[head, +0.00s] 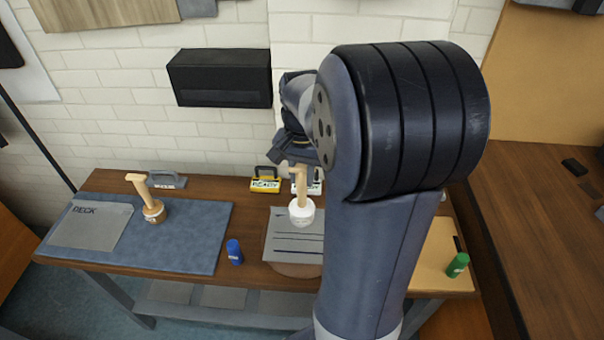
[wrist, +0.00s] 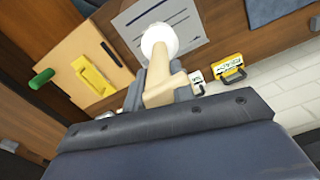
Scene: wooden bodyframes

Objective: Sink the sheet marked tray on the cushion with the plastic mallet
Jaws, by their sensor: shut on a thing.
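My gripper (head: 300,160) is shut on the pale handle of a mallet with a white head (head: 302,213), probably the plastic one. The mallet hangs head down over a grey sheet with dark lines (head: 282,246); I cannot tell whether the head touches it. The sheet's marking is not readable. It lies on a round brown cushion (head: 298,271), whose front edge shows below it. My arm hides the sheet's right side. In the wrist view, my gripper (wrist: 160,92) holds the mallet, with its white head (wrist: 172,32) in front of the lined sheet (wrist: 134,18).
A second mallet with a brown head (head: 153,211) stands on a blue mat (head: 190,240) beside a sheet marked DECK (head: 92,226). A blue cylinder (head: 234,252) stands left of the cushion. A yellow labelled block (head: 265,184) stands behind; a green cylinder (head: 457,265) is at right.

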